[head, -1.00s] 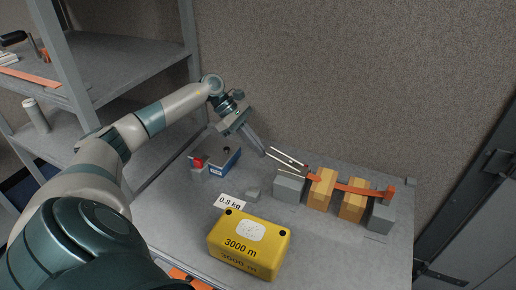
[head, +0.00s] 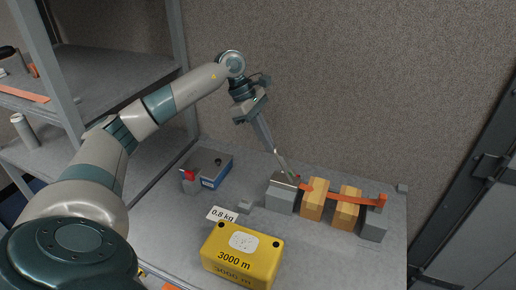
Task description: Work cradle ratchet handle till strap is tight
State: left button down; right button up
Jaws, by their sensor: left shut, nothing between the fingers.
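The cradle is a row of grey end blocks and wooden blocks with an orange strap (head: 342,196) running over the top. The strap looks nearly straight between the blocks, though I cannot tell how tight it is. The metal ratchet handle (head: 285,180) lies low over the left grey block (head: 279,199), partly hidden by my fingers. My left gripper (head: 290,176) comes down from above, shut and empty, with its fingertips at the handle. I cannot tell whether they touch it. The wooden blocks (head: 313,206) stand upright under the strap. My right gripper is out of view.
A yellow box (head: 238,262) marked 3000 m stands in front, beside a 0.8 kg label (head: 221,215). A blue-grey box (head: 213,168) with a red part (head: 190,175) is to the left. Shelves (head: 100,70) stand behind my left arm.

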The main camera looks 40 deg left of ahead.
pick_arm(q)
jog(key=shift+w+d+r+b, duration=0.15)
jog(key=shift+w+d+r, duration=0.2)
jog(key=shift+d, duration=0.45)
jog(key=shift+w+d+r+b, duration=0.2)
jog(key=shift+d+r, duration=0.25)
jog(key=shift+d, duration=0.3)
jog(key=shift+w+d+r+b, duration=0.2)
jog(key=shift+d+r, duration=0.2)
jog(key=shift+d, duration=0.4)
jog(key=shift+a, duration=0.1)
